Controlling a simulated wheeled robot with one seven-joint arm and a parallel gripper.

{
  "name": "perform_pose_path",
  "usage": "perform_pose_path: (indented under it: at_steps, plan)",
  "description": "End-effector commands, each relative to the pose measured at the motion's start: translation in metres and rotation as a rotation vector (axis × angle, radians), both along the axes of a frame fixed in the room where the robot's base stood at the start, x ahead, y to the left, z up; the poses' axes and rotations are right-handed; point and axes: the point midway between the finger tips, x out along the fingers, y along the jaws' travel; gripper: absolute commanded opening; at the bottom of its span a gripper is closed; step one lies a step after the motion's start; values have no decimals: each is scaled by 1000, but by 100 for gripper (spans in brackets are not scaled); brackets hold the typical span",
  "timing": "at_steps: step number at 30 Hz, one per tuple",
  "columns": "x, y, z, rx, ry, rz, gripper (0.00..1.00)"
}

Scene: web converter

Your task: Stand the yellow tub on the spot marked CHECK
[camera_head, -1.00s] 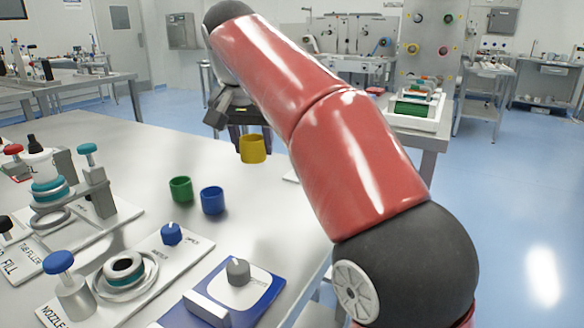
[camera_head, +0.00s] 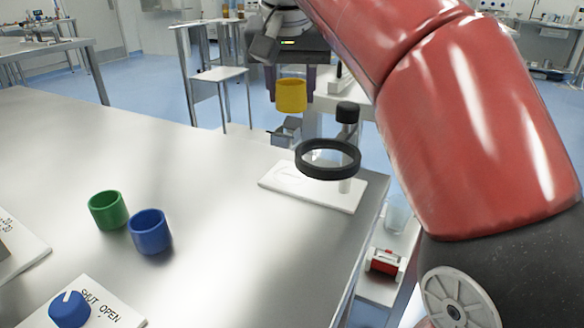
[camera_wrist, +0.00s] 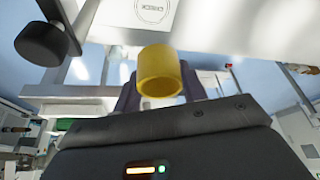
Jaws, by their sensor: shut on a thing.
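The yellow tub (camera_head: 291,97) hangs upright in the head view, above the far edge of the steel table. My gripper (camera_head: 291,80) is shut on it; the tub and dark fingers also show in the wrist view (camera_wrist: 160,75). The CHECK spot (camera_wrist: 154,9) is a printed circle on a white plate, just beyond the tub in the wrist view. In the head view the white plate (camera_head: 334,195) lies at the table's far right corner, its circle (camera_head: 290,175) faint. The tub is clear of the plate.
A black-ringed magnifier (camera_head: 302,168) stands over the plate's right part, its post topped by a black knob (camera_head: 347,112). A green tub (camera_head: 108,211) and a blue tub (camera_head: 150,232) stand on the table (camera_head: 230,210). The table between them and the plate is clear.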

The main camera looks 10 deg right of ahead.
Motion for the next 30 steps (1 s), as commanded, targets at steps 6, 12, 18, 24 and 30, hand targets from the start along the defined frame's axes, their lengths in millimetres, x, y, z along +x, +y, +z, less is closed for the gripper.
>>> perform_pose_path:
  at_steps: [6,12,18,24,30]
  plan:
    - [-1,0,-61,0,1,0,20]
    - [0,0,-86,1,-1,0,20]
    - [-1,0,-109,0,1,0,20]
    - [0,0,-127,1,-1,-1,20]
    - [0,0,-126,1,-1,-1,20]
